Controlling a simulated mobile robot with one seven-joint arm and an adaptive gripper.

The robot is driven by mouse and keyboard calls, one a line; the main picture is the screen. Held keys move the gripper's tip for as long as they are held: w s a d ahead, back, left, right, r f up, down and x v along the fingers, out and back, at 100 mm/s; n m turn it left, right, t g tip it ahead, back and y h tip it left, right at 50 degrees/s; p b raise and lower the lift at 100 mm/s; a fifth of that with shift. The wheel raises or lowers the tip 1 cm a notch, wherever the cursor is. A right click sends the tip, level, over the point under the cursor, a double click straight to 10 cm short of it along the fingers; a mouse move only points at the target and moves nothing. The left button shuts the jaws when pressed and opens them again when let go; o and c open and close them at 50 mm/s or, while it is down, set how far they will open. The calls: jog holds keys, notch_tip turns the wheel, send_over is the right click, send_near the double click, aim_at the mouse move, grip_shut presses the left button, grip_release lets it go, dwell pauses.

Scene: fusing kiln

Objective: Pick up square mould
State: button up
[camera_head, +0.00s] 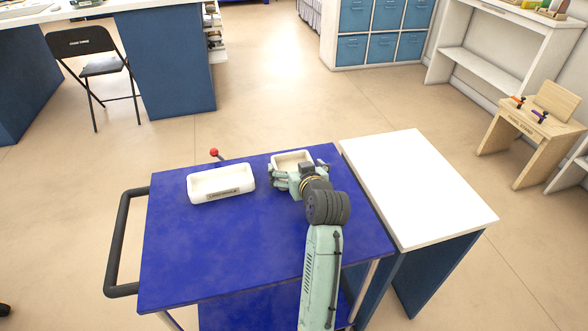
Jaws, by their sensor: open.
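A cream square mould (291,157) with a shallow hollow sits on the blue cart top near its far edge. My gripper (285,176) is open at the near side of this mould and hides part of its front. I cannot tell whether the fingers touch it. A longer cream rectangular mould (220,183) with a dark label on its front stands to the left on the same cart top, apart from my gripper.
The blue cart top (220,250) is clear in its near and left parts. A black handle (121,240) is on its left side. A red-knobbed lever (214,153) rises behind the far edge. A white-topped table (420,190) stands close on the right, bare.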

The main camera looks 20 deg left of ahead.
jog(key=c, duration=1.2)
jog(key=shift+o, duration=0.2)
jog(key=shift+r, duration=0.1)
